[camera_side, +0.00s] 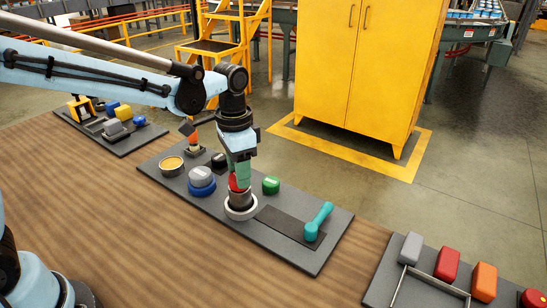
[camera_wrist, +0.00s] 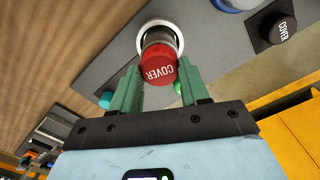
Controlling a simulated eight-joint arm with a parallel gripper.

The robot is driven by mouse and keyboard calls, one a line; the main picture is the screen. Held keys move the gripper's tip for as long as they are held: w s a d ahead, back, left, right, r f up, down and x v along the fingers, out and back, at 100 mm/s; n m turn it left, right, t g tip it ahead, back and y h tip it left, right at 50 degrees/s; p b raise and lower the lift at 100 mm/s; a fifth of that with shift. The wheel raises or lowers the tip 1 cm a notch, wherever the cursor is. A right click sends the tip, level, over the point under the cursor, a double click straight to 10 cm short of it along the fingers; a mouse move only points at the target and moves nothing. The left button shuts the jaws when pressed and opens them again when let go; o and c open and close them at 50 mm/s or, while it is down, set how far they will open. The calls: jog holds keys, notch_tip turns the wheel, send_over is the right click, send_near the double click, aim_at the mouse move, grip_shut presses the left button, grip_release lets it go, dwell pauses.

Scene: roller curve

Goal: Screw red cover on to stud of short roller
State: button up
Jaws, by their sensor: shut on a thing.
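My gripper (camera_side: 239,172) points straight down at the middle of the grey board. Its green fingers (camera_wrist: 158,66) are shut on the red cover (camera_wrist: 160,68), one on each side. The cover, marked "COVER", also shows in the side view (camera_side: 233,184), partly hidden by the fingers. Directly below it the short roller (camera_side: 240,199), a dark cylinder, stands upright in a pale round holder (camera_side: 241,213). The roller's side also shows in the wrist view (camera_wrist: 157,37). The cover appears in line with the roller's top. The stud is hidden, and I cannot tell how far the cover is seated.
Trays with blocks (camera_side: 446,265) flank the board. The brown table front is clear.

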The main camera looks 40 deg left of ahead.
jog(key=m, duration=0.5)
jog(key=shift+w+a+m, duration=0.15)
jog(key=shift+a+m, duration=0.15)
jog(key=shift+c, duration=0.2)
jog(key=shift+m, duration=0.9)
jog(key=m, duration=0.7)
grip_shut()
jog(key=shift+m, duration=0.3)
jog(key=shift+m, duration=0.9)
jog(key=m, duration=0.3)
jog(key=shift+d+m, duration=0.1)
jog(key=shift+m, duration=0.2)
jog(key=shift+d+m, duration=0.1)
jog(key=shift+m, duration=0.9)
